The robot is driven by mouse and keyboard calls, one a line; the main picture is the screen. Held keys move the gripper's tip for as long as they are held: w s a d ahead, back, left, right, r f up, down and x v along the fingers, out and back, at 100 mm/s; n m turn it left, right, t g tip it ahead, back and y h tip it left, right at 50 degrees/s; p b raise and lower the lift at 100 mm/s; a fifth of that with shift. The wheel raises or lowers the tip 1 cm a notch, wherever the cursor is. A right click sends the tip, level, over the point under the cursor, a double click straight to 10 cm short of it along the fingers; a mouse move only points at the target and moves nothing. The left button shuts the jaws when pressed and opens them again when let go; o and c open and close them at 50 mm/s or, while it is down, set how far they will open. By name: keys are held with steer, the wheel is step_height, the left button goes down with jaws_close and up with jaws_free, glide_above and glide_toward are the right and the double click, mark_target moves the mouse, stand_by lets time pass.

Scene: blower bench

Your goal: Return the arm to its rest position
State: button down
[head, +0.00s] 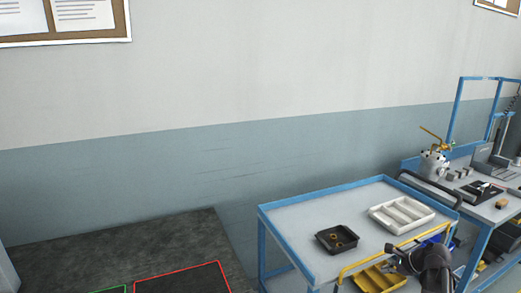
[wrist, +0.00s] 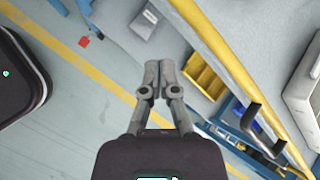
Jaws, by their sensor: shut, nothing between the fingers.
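My gripper (wrist: 158,72) points away from the wrist camera, its two grey fingers together with nothing between them. In the head view my dark arm (head: 436,268) shows at the lower right, in front of the blue cart's near edge. The wrist view looks down past the fingers to the grey floor (wrist: 60,100), and the fingers touch nothing that I can see. Most of my arm is outside the head view.
The blue cart (head: 290,222) has a yellow rail (head: 365,262) in front. On it are a black tray (head: 322,236) holding a small brass-coloured part and a white compartment tray (head: 376,215). Yellow bins (wrist: 205,78) sit below. A workbench (head: 497,213) stands behind at right.

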steer(key=s+a+r+n+g+h+p, duration=0.1)
steer(key=s+a+n, duration=0.4)
steer(key=a+n, duration=0.6)
steer(key=s+a+r+n+g+h+p, duration=0.1)
steer(key=s+a+n+g+h+p, duration=0.3)
steer(key=a+n, duration=0.7)
steer(key=shift+s+a+r+g+p, duration=0.2)
steer(key=shift+s+a+g+p, duration=0.6)
steer(key=shift+a, duration=2.3)
steer(key=shift+w, duration=0.1)
